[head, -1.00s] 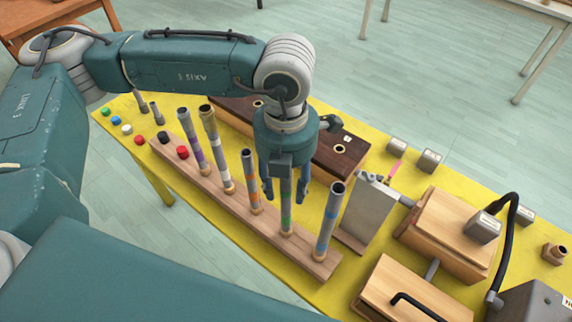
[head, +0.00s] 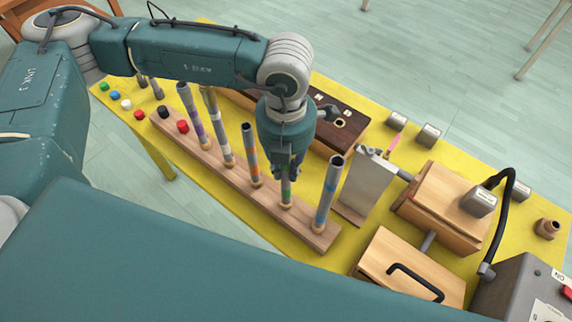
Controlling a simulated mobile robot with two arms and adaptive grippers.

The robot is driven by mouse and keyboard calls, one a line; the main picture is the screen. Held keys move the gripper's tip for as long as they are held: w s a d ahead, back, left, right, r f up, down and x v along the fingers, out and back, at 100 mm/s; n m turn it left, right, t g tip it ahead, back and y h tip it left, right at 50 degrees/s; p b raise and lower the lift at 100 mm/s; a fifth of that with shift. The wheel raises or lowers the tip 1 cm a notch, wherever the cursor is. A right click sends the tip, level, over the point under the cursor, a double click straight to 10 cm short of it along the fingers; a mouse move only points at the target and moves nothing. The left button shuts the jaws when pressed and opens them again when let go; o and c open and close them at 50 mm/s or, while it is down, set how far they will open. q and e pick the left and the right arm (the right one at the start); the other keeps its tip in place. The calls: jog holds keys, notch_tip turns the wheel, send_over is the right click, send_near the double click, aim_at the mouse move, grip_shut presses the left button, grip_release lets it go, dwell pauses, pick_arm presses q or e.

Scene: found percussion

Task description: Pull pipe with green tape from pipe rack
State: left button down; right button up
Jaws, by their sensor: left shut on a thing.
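The pipe with green tape (head: 286,192) stands upright in the wooden pipe rack (head: 240,189), its lower end in the rack. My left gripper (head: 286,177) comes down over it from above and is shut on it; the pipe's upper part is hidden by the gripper. On its right in the rack stands a pipe with blue tape (head: 328,190). On its left stand pipes with orange tape (head: 251,157), white and other bands (head: 220,135), and purple tape (head: 194,120). My right gripper is not in view.
The rack stands on a yellow table (head: 208,187). Behind my gripper is a dark wooden box (head: 345,124). A grey metal plate (head: 366,184) stands close on the right, with wooden boxes (head: 440,205) beyond. Small coloured caps (head: 139,115) lie at the left.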

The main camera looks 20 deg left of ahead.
pick_arm(q)
jog(key=shift+r, duration=0.15)
jog(key=shift+r+p, duration=0.65)
jog(key=shift+r, duration=0.85)
